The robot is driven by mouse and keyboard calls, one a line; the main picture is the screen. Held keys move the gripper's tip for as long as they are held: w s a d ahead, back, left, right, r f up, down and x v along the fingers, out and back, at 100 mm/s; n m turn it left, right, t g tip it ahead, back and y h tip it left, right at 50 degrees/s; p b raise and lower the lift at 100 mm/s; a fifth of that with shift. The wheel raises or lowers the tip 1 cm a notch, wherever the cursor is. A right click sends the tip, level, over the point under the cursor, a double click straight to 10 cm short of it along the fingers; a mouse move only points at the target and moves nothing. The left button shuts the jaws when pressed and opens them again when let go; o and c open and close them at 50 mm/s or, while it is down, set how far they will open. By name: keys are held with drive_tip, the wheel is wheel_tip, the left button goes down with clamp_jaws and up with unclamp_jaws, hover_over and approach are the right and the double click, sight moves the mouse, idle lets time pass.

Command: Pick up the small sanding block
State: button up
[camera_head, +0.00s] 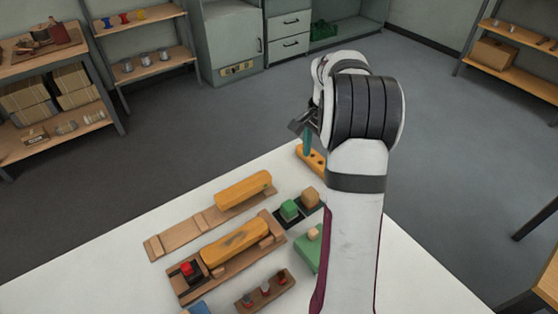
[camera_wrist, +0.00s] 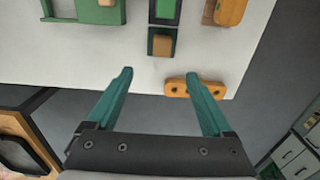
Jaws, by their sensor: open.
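Several small blocks could be the sanding block, and I cannot tell which one it is. A tan block (camera_head: 310,197) sits in a dark tray; it also shows in the wrist view (camera_wrist: 160,46). A green block (camera_head: 290,210) sits in the dark tray beside it, and in the wrist view it is at the top edge (camera_wrist: 165,8). A smaller tan block (camera_head: 314,234) stands on a green box (camera_head: 309,253). My gripper (camera_wrist: 160,74) is open and empty, its teal fingers apart. In the wrist view its tips lie below the tan block. In the head view my arm partly hides it.
An orange holed strip (camera_wrist: 195,86) lies by the table edge, close to the right finger in the wrist view. Long yellow-orange blocks (camera_head: 243,190) (camera_head: 235,243) rest on wooden bases. A wooden holder (camera_head: 265,290) with small pegs is in front. The white table (camera_head: 95,265) is clear at left.

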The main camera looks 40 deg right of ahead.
sight(311, 192)
drive_tip(key=f, duration=1.5)
drive_tip(key=shift+w+a+f, duration=0.15)
drive_tip(key=shift+w, duration=0.05)
clamp_jaws()
wheel_tip(311, 192, up, 4)
drive_tip(key=shift+r, duration=0.2)
drive_tip(key=s+d+r, duration=0.4)
drive_tip(key=s+r, duration=0.2)
drive_tip(key=s, duration=0.5)
drive_tip(key=shift+r, duration=0.35)
